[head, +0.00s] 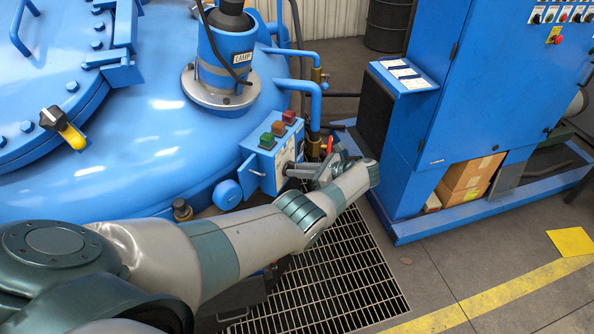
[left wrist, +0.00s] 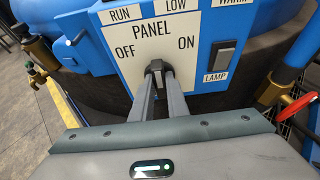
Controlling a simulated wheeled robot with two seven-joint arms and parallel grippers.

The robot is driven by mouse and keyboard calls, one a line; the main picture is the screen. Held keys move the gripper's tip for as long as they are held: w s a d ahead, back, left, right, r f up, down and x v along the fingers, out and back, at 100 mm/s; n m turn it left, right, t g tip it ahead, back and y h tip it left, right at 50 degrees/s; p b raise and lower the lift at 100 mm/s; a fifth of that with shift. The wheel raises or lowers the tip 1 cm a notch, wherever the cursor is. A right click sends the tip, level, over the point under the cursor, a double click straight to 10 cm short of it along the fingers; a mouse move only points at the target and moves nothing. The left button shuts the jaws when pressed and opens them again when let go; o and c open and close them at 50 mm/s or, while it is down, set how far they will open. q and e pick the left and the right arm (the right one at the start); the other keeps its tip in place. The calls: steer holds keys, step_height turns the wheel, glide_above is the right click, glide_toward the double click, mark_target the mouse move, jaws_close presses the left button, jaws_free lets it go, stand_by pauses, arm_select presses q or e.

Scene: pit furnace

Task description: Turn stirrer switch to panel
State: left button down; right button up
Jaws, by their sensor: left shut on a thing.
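The stirrer switch is a small black knob (left wrist: 155,66) on a white plate (left wrist: 122,56) marked OFF at left, PANEL at top and ON at right. My left gripper (left wrist: 156,76) is shut on this knob, with both fingers pointing straight at the plate. The fingers cover much of the knob, so its exact pointing is hard to tell; it seems roughly upright under PANEL. In the head view the plate is on the side of a blue control box (head: 262,166), and my left gripper (head: 292,171) reaches its face. My right gripper is not in view.
A LAMP rocker switch (left wrist: 222,56) is right of the plate. Green, orange and red buttons (head: 278,129) top the box. Blue pipes (head: 312,95) and a red-handled valve (head: 329,143) stand close by. A blue cabinet (head: 470,90) is at right; floor grating (head: 335,270) lies below.

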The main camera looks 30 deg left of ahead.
arm_select(q)
steer(key=c, duration=1.7)
jaws_free()
steer(key=shift+d, duration=0.1)
steer(key=shift+b+v, duration=1.8)
steer(key=shift+v, duration=6.85)
steer(key=shift+s+f, duration=0.1)
steer(key=shift+f, duration=0.05)
